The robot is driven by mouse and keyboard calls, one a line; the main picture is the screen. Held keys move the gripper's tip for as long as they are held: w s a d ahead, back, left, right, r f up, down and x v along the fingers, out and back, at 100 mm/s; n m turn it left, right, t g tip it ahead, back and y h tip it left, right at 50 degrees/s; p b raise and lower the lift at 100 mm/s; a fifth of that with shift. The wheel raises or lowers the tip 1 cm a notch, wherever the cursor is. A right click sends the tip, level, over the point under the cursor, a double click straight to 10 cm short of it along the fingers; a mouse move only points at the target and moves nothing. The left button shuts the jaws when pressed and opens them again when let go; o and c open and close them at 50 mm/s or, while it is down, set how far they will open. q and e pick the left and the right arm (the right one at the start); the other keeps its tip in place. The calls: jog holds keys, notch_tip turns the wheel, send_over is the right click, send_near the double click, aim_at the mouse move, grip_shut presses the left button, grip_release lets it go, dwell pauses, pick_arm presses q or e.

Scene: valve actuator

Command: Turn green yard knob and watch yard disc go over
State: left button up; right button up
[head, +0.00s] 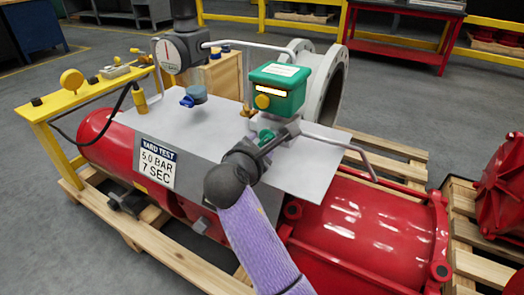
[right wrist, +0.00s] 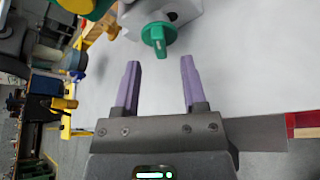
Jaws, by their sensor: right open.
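The green knob (head: 265,136) is on the fitting below a green box (head: 277,88), partly hidden by my right gripper in the head view. In the right wrist view the green knob (right wrist: 158,38) shows a white mark on its face. My right gripper (right wrist: 160,68) is open and empty, its purple fingers short of the knob, which lies just beyond the gap between them. The right gripper also shows in the head view (head: 274,138). The green box has a yellow round part (head: 262,101) on its front; I cannot tell whether this is the yard disc. My left gripper is out of view.
A grey plate (head: 200,118) covers the red cylinder (head: 340,220). A gauge (head: 180,50), a blue-handled valve (head: 193,96) and a bent metal rod (head: 345,150) stand near the knob. The sign (head: 157,163) reads "YARD TEST 5.0 BAR 7 SEC". A yellow stand (head: 75,105) is at left.

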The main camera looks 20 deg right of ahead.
aim_at(265, 141)
jog(key=b+x, duration=0.1)
jog(key=x, duration=0.1)
jog(key=shift+w+d+f, duration=0.1)
jog(key=shift+w+f, duration=0.1)
jog(key=shift+f, duration=0.1)
jog(key=shift+w+d+r, duration=0.15)
jog(key=shift+w+d, duration=0.05)
grip_shut()
